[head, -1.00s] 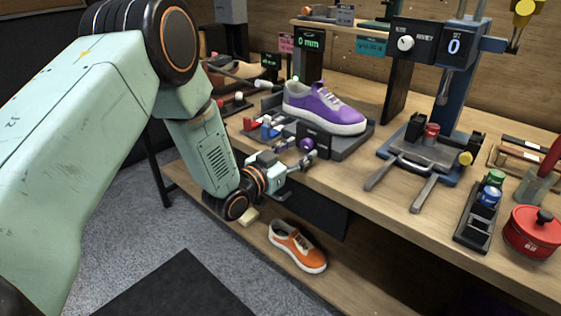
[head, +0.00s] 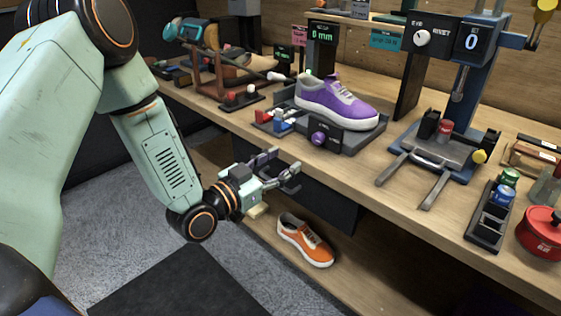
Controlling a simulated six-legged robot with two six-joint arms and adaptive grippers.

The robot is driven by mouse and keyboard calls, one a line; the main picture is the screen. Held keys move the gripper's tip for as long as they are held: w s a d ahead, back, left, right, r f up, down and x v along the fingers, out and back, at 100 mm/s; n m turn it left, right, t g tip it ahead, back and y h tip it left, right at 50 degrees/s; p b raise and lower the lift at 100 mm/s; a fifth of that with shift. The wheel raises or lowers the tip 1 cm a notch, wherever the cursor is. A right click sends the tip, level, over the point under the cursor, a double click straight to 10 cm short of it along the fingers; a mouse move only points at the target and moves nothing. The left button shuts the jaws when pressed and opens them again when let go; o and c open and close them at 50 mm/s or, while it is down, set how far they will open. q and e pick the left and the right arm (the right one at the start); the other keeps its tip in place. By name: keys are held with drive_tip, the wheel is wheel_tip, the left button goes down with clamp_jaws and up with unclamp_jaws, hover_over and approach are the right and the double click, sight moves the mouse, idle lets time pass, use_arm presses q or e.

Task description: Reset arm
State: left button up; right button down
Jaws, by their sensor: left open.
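My left arm comes in from the left in the head view. My left gripper (head: 284,172) is open and empty, its fingers pointing right, in front of the workbench's front edge. A purple sneaker (head: 335,101) with a white sole rests on a dark stand on the bench, up and to the right of the gripper. An orange sneaker (head: 305,240) lies on the lower shelf, below the gripper in the picture. My right gripper is not in view.
The wooden bench (head: 360,185) has a blue eyelet and rivet press (head: 446,150) at right. A can holder (head: 489,216) and a red pot (head: 541,234) stand at the right front. A rack with tools (head: 215,70) stands at the back left. Grey floor is open at lower left.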

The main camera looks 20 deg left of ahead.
use_arm(q)
drive_tip(key=s+f+n+g+y, duration=0.25)
drive_tip(key=s+f+g, duration=0.3)
drive_tip(key=f, duration=0.35)
drive_tip(key=s+f+n+g+y, duration=0.2)
drive_tip(key=s+f+n+g, duration=0.15)
drive_tip(key=s+f, duration=0.45)
drive_tip(key=s+f+g+y, duration=0.1)
drive_tip(key=s+f+g, duration=0.3)
drive_tip(key=s, duration=0.7)
drive_tip(key=s+f+g, duration=0.4)
drive_tip(key=s+f, duration=0.1)
drive_tip(key=s, duration=0.6)
drive_tip(key=shift+s+d+y, duration=0.2)
drive_tip(key=shift+s+y, duration=0.15)
drive_tip(key=shift+f, duration=0.1)
